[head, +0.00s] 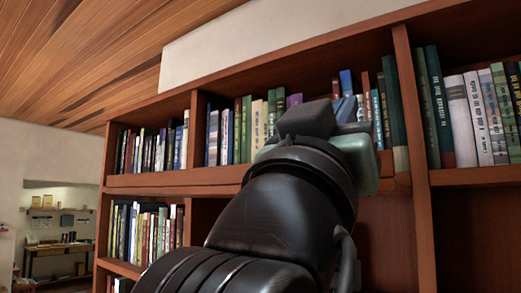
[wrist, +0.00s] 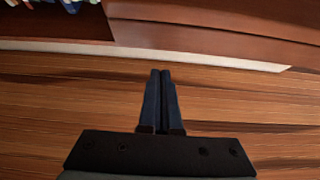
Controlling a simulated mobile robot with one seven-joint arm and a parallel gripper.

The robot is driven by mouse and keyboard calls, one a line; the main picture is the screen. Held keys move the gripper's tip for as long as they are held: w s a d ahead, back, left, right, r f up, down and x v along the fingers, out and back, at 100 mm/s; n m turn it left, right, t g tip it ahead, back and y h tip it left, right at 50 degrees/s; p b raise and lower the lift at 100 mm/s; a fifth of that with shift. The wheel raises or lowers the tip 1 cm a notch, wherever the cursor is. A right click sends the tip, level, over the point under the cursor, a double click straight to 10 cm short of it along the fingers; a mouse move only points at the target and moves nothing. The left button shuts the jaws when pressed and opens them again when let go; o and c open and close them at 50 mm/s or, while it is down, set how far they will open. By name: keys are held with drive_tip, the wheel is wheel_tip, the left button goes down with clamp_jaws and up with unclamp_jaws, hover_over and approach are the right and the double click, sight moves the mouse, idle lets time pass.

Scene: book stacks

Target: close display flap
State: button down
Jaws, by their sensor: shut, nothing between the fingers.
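In the head view the wooden bookcase (head: 411,110) fills the middle and right. I cannot pick out the display flap for certain. A reddish-brown wooden ledge (head: 150,181) runs under the upper row of books, and my arm covers part of it. Bare brown panels show below it on the right. In the wrist view my gripper (wrist: 161,73) is shut and empty, with its two dark fingers together. A smooth reddish-brown wooden panel (wrist: 215,36) lies beyond the fingertips, apart from them as far as I can tell. My arm hides my fingers in the head view.
Books (head: 485,115) fill the upper shelves, and more books (head: 145,232) stand on a lower left shelf. Wooden planks (wrist: 60,100) and a pale strip (wrist: 100,50) show in the wrist view. An opening with a desk (head: 58,258) lies far left.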

wheel_tip(320, 180, down, 4)
drive_tip(key=b, duration=0.3)
drive_tip(key=shift+s+a+f, duration=0.1)
